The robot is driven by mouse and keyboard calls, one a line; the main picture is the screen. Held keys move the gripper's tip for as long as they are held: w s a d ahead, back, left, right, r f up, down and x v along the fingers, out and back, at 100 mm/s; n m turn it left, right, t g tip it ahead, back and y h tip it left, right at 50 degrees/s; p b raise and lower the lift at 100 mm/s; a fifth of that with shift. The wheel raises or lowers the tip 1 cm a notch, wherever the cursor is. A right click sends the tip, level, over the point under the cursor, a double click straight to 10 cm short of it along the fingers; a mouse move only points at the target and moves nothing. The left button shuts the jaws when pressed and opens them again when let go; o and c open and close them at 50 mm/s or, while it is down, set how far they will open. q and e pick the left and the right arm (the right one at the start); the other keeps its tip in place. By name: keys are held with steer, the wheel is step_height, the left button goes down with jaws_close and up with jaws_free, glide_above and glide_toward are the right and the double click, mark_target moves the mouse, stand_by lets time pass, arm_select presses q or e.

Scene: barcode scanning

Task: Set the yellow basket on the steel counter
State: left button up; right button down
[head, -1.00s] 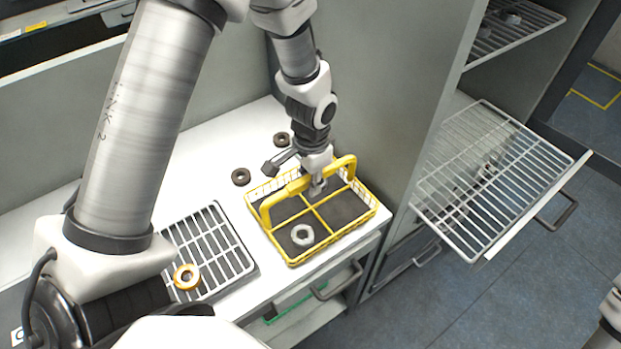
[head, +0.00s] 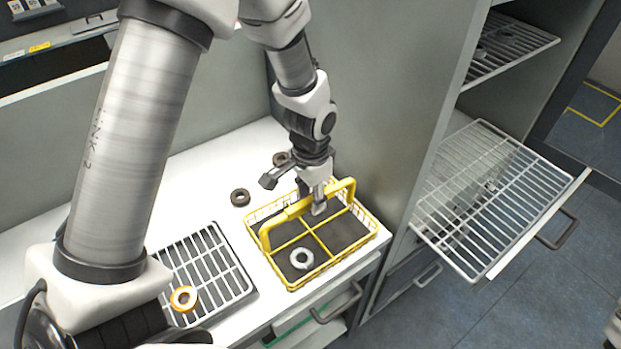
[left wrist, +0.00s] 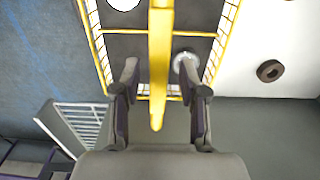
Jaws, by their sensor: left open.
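The yellow wire basket (head: 288,281) stands upright on the white-looking counter top (head: 182,190), near its right end. Its yellow handle (head: 277,224) stands up across the middle. A pale metal ring (head: 301,258) lies in the basket's front-left compartment. My left gripper (head: 319,200) is at the handle. In the left wrist view the handle (left wrist: 160,45) runs between the two spread fingers (left wrist: 158,72), with gaps on both sides. A metal ring (left wrist: 183,60) lies below the right finger in that view.
A grey rack (head: 215,262) with an orange ring (head: 184,298) lies left of the basket. Dark rings (head: 240,197) lie behind the basket. A tall grey cabinet wall (head: 375,90) stands close on its right, with a pulled-out wire shelf (head: 490,200) beyond.

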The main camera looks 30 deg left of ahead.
arm_select(q)
step_height(320, 180, up, 9)
steer(key=b, duration=0.1)
steer(key=shift+r, duration=0.15)
stand_by(0.3)
